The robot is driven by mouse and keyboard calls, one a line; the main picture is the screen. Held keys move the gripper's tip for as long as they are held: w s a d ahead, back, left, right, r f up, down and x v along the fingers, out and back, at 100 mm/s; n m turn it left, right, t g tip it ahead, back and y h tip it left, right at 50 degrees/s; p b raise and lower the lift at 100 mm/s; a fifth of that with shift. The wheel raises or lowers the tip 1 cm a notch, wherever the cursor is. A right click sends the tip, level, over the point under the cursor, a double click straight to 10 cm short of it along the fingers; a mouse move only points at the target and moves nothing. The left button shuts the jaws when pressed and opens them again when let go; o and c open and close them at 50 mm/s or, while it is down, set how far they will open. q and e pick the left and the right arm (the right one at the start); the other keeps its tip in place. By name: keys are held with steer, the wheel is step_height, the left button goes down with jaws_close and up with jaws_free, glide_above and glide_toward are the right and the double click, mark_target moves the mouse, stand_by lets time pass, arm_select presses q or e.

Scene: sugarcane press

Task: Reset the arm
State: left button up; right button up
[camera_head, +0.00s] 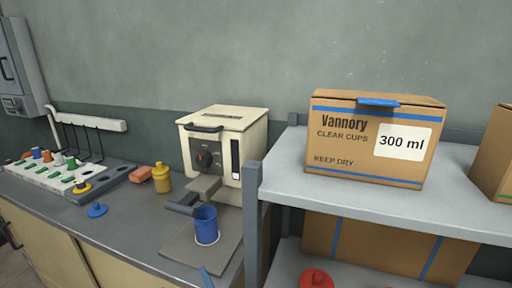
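The task names only the arm, and neither of my arms nor grippers shows in the head view. The cream press machine (222,150) stands on the counter against the wall, with a dark dial on its front. A blue cup (206,226) stands upright below its spout, on a grey mat (184,246). Nothing is seen holding the cup.
A grey shelf (455,205) on the right carries a cardboard cup box (372,140); more boxes and a red item (316,279) sit there. A yellow bottle (161,178), orange block (141,174), blue lid (97,210) and white rack (60,175) occupy the counter (130,230).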

arm_select(q)
steer(key=s+a+f+n+g+h, duration=0.1)
steer(key=s+a+f+n+g, duration=0.25)
steer(key=f+n, duration=0.35)
steer(key=s+a+f+n+g+h, duration=0.2)
steer(key=s+f+n+g, duration=0.3)
steer(key=n, duration=0.3)
steer(key=s+d+f+n+g+h, duration=0.3)
steer(key=s+f+n+h, duration=0.15)
steer(key=s+n, duration=0.6)
steer(key=s+p+x, duration=0.1)
steer(key=p+x, duration=0.1)
steer(key=x, duration=0.6)
steer(key=s+a+f+g+p, duration=0.1)
steer(key=s+f+g+p, duration=0.1)
steer(key=s+f, duration=1.1)
steer(key=shift+s+a+f+p, duration=0.35)
steer(key=shift+s+p, duration=0.3)
steer(key=shift+s, duration=0.25)
arm_select(e)
steer(key=r, duration=0.3)
steer(key=w+r, duration=0.1)
steer(key=r, duration=0.1)
steer(key=shift+r, duration=0.1)
arm_select(q)
steer(key=shift+g, duration=0.25)
